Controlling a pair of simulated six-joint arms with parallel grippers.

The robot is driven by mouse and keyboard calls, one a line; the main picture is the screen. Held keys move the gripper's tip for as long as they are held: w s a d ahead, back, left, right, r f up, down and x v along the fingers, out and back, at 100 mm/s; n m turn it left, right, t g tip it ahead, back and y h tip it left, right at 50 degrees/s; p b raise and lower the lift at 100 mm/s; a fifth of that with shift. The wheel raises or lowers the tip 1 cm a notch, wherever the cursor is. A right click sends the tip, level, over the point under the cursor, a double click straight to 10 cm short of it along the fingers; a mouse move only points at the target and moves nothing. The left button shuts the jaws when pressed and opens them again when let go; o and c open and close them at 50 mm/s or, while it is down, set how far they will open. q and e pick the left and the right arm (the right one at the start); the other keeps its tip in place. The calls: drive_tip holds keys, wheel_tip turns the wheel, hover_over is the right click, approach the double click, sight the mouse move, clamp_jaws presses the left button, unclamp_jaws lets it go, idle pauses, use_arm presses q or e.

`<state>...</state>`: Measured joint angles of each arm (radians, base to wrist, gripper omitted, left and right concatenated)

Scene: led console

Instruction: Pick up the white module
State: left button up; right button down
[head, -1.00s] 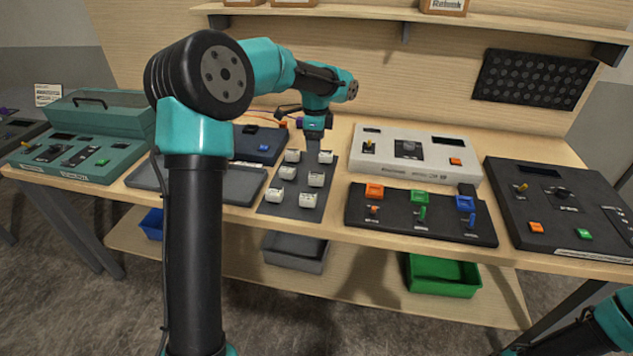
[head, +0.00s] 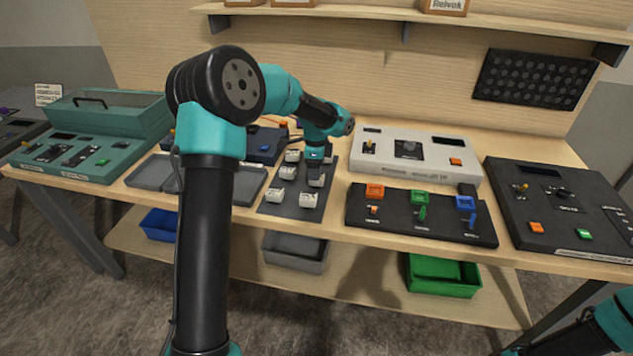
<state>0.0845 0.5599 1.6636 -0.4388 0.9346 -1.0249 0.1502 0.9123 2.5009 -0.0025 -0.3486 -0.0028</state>
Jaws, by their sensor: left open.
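Several white modules stand in two columns on a dark mat (head: 289,209) on the workbench. One white module (head: 308,200) is at the front right of the mat and another (head: 274,194) at the front left. My left gripper (head: 315,170) points down over the right column, at the middle-row white module (head: 317,181), and partly hides it. The gripper is open; I cannot tell whether its fingers touch that module. My right gripper is out of view; only part of my right arm shows at the lower right.
A dark panel with orange, green and blue switches (head: 385,220) lies right of the mat. A white console (head: 455,173) stands behind it and a black console (head: 510,205) farther right. Grey trays (head: 245,186) lie left of the mat, partly behind my left arm.

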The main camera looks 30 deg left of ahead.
use_arm(q)
drive_tip(key=shift+w+f, duration=0.2)
drive_tip(key=shift+f, duration=2.35)
drive_tip(key=shift+c, duration=0.4)
drive_tip(key=c, duration=0.9)
